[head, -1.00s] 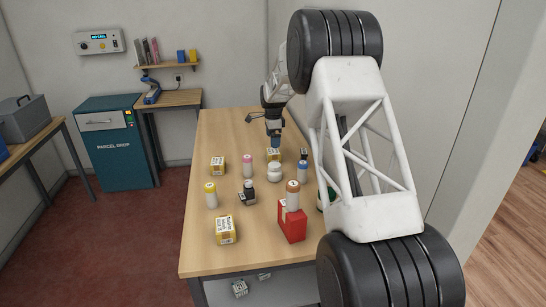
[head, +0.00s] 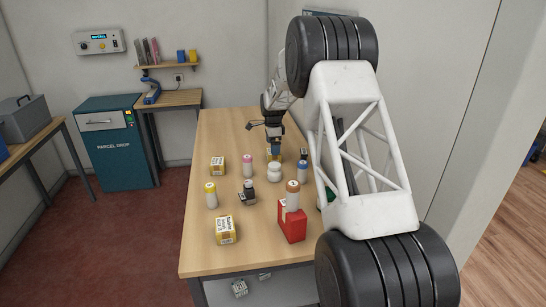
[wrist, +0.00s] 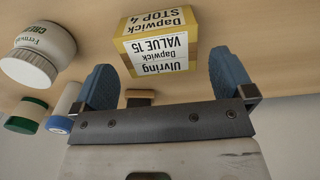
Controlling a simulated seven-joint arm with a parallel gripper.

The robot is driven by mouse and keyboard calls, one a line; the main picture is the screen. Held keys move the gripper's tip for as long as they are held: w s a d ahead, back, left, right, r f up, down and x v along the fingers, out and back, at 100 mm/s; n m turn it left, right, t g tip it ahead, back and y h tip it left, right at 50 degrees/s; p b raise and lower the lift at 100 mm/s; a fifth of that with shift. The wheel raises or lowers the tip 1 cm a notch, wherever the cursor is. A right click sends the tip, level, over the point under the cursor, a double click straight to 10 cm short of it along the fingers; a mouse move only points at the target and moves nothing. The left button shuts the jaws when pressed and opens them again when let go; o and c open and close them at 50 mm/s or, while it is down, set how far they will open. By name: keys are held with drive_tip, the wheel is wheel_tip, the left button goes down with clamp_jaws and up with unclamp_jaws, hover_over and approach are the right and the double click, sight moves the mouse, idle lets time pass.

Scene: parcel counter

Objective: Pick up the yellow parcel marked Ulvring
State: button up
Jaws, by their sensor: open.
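The yellow parcel (wrist: 158,48) with white labels reading "Ulvring", "Dapwick" and "VALUE 15" is just beyond my fingertips in the wrist view. Its other visible face reads "Dapwick STOP 4". In the head view the yellow parcel (head: 269,154) stands toward the far end of the table, partly hidden by my gripper (head: 275,154). In the wrist view my gripper (wrist: 160,80) is open, with blue fingers apart and nothing between them. The parcel lies ahead of the gap between the fingers; I cannot tell whether a finger touches it.
A white jar (wrist: 38,55) and bottles with green (wrist: 30,110) and blue caps (wrist: 60,124) stand left of my gripper in the wrist view.

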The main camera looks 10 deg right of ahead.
drive_tip(key=shift+f, duration=2.25)
drive_tip(key=c, duration=0.8)
drive_tip(key=shift+r, duration=0.1)
drive_tip(key=shift+r, duration=4.95)
